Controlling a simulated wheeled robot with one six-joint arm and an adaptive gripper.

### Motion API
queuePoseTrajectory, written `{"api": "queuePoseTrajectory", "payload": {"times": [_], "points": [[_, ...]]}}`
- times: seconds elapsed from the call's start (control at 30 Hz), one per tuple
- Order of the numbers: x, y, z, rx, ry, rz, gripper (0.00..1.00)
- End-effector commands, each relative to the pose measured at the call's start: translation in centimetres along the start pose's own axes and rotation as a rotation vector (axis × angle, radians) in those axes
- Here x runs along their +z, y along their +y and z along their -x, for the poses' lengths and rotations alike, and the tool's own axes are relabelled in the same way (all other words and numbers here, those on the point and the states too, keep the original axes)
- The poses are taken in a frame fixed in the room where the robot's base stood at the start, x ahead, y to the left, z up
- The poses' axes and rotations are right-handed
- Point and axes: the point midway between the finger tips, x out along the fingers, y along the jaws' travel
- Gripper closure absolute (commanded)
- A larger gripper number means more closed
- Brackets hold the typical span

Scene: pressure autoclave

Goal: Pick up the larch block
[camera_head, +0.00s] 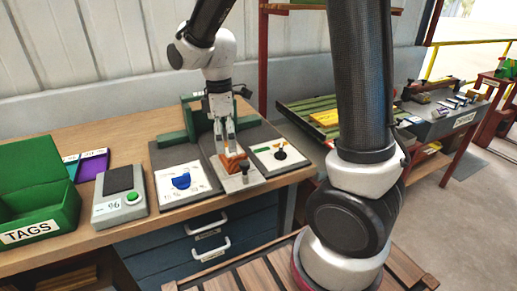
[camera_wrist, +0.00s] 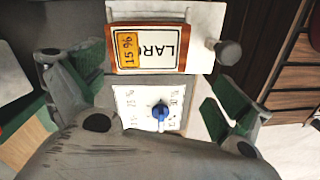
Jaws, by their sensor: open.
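The larch block (camera_wrist: 150,60) is a small orange-brown block with a white label reading "LARC" and a yellow "15 %" tag. In the head view the orange-brown block (camera_head: 233,162) sits on a light plate on the workbench, just below my fingertips. My gripper (camera_head: 225,142) points down over it, open. In the wrist view my gripper (camera_wrist: 158,88) has its green-padded fingers spread wide, with the block beyond and between them. I see no contact, but the exact gap is hard to tell.
A white panel with a blue knob (camera_wrist: 160,112) lies near the block. Beside it on the bench (camera_head: 85,140) are a blue dial (camera_head: 181,181), a black-knobbed panel (camera_head: 279,154), a green-button device (camera_head: 120,192) and a green TAGS box (camera_head: 38,190). A green stand (camera_head: 195,118) rises behind.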

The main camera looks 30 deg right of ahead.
Motion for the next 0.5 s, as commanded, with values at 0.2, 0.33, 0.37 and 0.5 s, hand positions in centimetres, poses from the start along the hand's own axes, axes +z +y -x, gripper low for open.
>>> {"api": "queuePoseTrajectory", "payload": {"times": [0.2, 0.33, 0.37, 0.5], "points": [[-0.8, 1.0, 0.7, 0.037, 0.025, 0.21, 0.0], [-0.9, 1.1, 0.6, 0.041, 0.025, 0.276, 0.0], [-0.8, 1.1, 0.5, 0.041, 0.025, 0.284, 0.0], [-0.8, 1.1, -0.9, 0.038, 0.023, 0.299, 0.0]]}}
